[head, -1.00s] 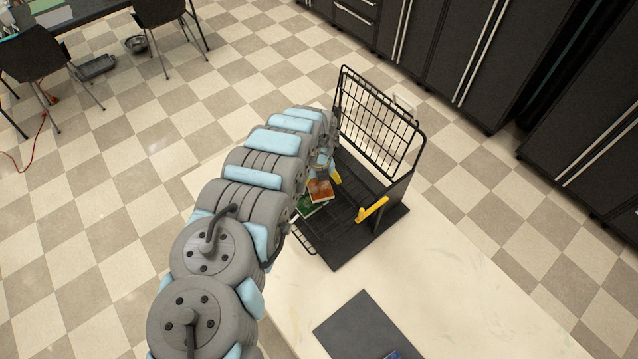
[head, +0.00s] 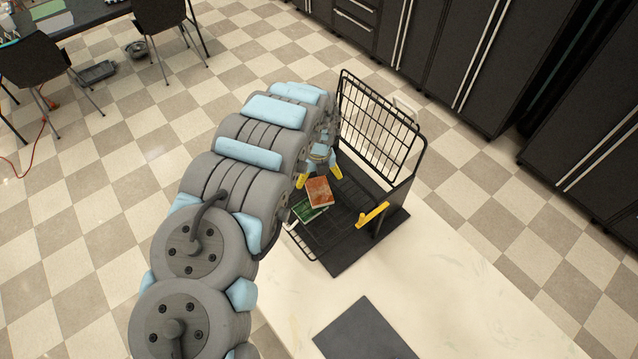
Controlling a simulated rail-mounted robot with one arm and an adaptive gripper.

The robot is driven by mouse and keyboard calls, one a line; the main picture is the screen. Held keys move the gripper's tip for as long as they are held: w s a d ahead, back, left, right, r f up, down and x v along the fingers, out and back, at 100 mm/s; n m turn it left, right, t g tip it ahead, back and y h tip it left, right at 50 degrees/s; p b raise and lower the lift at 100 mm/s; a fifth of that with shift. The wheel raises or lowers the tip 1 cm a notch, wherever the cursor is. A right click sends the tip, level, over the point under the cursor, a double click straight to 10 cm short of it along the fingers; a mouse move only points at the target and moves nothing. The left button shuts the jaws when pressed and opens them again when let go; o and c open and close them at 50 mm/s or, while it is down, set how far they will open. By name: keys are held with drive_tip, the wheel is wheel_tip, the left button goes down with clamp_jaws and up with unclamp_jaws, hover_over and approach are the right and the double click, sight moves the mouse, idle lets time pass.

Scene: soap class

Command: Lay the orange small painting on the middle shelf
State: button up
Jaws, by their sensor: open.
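The orange small painting (head: 319,191) lies inside a black wire rack (head: 384,125), partly over a green painting (head: 311,209). My gripper (head: 319,178), with yellow fingertips, is open just behind the orange painting, with its fingers spread apart. I see no painting between the fingers. Whether a fingertip touches the painting is too small to tell. My arm hides the left part of the rack. I cannot make out which shelf level the paintings lie on.
A yellow bar (head: 372,215) sticks out at the rack's right side. The rack stands on a pale counter (head: 440,270), with a dark flat board (head: 365,333) in front. Dark cabinets (head: 480,60) stand behind, and chairs (head: 40,65) at far left.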

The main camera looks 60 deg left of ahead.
sight(319, 190)
drive_tip(key=shift+r+b, duration=0.4)
drive_tip(key=shift+r, duration=1.5)
drive_tip(key=shift+r+p, duration=0.65)
drive_tip(key=shift+r, duration=0.75)
drive_tip(key=shift+a+f, duration=0.1)
